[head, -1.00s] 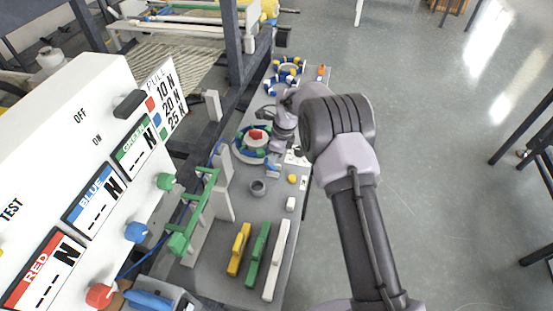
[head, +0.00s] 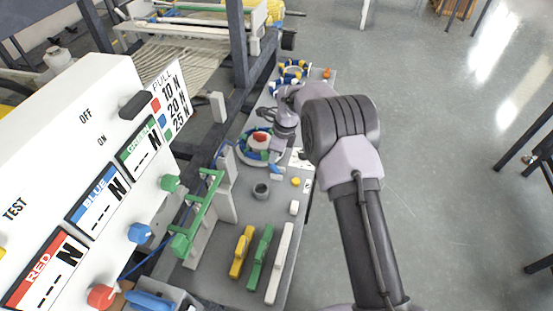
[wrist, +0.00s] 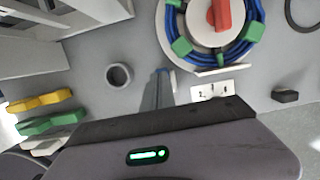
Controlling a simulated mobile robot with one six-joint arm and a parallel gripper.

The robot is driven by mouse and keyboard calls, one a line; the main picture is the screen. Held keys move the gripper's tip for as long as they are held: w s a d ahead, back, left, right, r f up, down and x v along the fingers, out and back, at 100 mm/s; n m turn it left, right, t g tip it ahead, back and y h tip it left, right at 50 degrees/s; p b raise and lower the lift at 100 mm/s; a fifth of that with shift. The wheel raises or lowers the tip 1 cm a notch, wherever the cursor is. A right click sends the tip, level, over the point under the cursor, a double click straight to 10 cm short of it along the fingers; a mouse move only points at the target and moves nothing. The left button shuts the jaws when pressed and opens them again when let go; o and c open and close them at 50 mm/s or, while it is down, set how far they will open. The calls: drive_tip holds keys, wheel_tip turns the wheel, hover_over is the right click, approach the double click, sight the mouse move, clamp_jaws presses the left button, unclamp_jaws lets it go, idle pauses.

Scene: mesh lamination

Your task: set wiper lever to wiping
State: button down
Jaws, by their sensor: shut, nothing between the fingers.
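No part is plainly marked as the wiper lever. A red handle (head: 262,138) sits on a pale disc inside a blue ring with green blocks (head: 248,153); the handle also shows at the top of the wrist view (wrist: 219,14). Beside the ring lies a small white plate with dark marks (wrist: 219,90), and right of it a small black block (wrist: 285,97). My gripper (wrist: 158,85) is shut and empty, below the ring and left of the marked plate in the wrist view. Its fingertips are hard to make out in the head view. I cannot tell whether they touch anything.
A grey cup (head: 261,190) stands near the ring. Yellow (head: 241,251), green (head: 260,251) and white (head: 279,262) bars lie at the bench's near end. A green frame (head: 200,215) and a white panel with displays (head: 80,150) stand left. Open floor lies right.

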drive_tip(key=d+p+v, duration=0.1)
drive_tip(key=p+v, duration=0.1)
drive_tip(key=v, duration=1.4)
drive_tip(key=shift+p, duration=0.35)
drive_tip(key=shift+d+f, duration=0.1)
drive_tip(key=shift+d, duration=0.05)
